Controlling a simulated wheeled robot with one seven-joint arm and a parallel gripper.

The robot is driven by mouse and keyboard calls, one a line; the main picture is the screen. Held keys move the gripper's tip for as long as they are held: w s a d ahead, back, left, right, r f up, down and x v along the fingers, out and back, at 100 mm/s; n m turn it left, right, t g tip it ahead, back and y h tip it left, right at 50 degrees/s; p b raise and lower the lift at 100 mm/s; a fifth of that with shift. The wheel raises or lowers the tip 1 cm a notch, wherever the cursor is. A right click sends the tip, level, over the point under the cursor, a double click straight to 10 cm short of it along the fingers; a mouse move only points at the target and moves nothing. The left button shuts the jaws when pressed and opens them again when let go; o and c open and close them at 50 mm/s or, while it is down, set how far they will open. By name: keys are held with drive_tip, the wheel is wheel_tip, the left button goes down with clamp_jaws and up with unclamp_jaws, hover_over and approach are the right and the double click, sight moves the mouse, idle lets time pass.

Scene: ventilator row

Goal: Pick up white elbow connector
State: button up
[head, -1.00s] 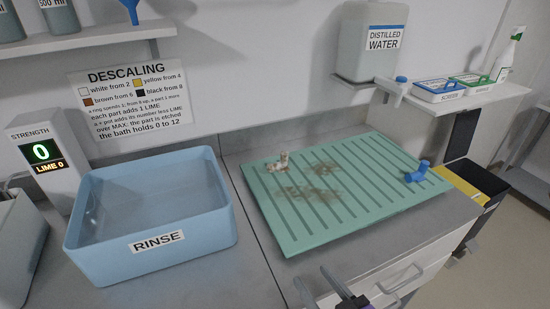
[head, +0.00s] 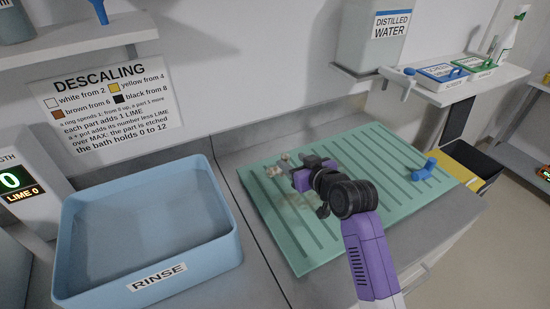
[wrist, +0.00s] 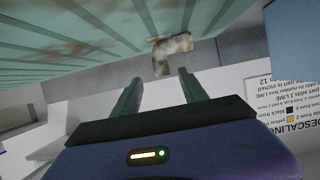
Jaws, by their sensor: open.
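The white elbow connector (head: 279,167), stained with brown scale, lies on the back left part of the green ribbed drain mat (head: 398,150). In the wrist view the elbow (wrist: 168,52) shows just beyond the fingertips, between their lines. My gripper (head: 293,176) is over the mat, close to the elbow on its right side in the head view. Its fingers are open and empty in the wrist view (wrist: 157,82). My wrist hides part of the mat, and the gripper partly covers the elbow in the head view.
A blue elbow (head: 424,169) lies at the mat's right side. A blue rinse basin (head: 232,240) stands left of the mat. The wall is close behind, with a descaling sign (head: 105,100). A water tank (head: 372,45) and a shelf with labelled trays (head: 450,72) are at the back right.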

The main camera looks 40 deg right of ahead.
sight(281, 155)
drive_tip(key=x, duration=0.2)
drive_tip(key=shift+w+d, duration=0.15)
drive_tip(key=shift+w, duration=0.15)
drive_tip(key=shift+a+f+p+x, duration=0.15)
drive_tip(key=shift+p+x, duration=0.2)
drive_tip(key=shift+x, duration=1)
drive_tip(key=shift+a+f+p+x, duration=0.1)
drive_tip(key=shift+p+x, duration=0.25)
drive_tip(key=shift+x, duration=1.05)
clamp_jaws()
